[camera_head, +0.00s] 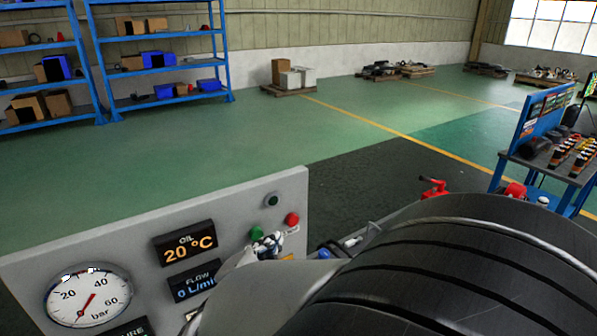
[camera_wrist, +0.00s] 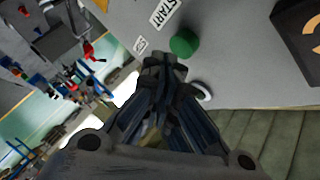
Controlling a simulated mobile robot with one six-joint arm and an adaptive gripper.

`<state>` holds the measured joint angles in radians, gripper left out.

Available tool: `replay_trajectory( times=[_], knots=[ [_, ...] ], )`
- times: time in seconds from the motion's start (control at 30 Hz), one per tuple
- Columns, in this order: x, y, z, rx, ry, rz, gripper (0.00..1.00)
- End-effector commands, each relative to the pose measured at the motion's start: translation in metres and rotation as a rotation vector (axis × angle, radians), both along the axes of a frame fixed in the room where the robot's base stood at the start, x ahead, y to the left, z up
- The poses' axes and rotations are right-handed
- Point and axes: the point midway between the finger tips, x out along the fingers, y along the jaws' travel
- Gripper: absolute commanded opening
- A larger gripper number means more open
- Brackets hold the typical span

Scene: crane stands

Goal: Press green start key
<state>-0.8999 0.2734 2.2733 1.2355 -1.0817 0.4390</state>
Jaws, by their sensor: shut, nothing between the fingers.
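The green start key (camera_head: 256,233) is a round button on the grey control panel (camera_head: 235,200), close to the panel's right edge. In the wrist view the green start key (camera_wrist: 184,43) shows beside a START label (camera_wrist: 166,12). My gripper (camera_head: 268,243) is in front of the panel, just right of the key and partly over the panel. In the wrist view my gripper (camera_wrist: 164,62) has its fingertips together and empty, just below and left of the key. I cannot tell whether the tips touch the panel or the key.
A red button (camera_head: 292,219) and a dark button (camera_head: 272,201) sit near the key. Left on the panel are an oil display (camera_head: 185,243), a flow display (camera_head: 194,281) and a round gauge (camera_head: 88,296). A blue-framed workbench (camera_head: 550,160) stands at the right.

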Motion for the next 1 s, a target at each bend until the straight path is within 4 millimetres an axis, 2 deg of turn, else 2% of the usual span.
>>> replay_trajectory(
  times=[1.0],
  knots=[
    [0.0095, 0.0071, 0.0001, 0.001, 0.000, 0.000, 0.00]
  ],
)
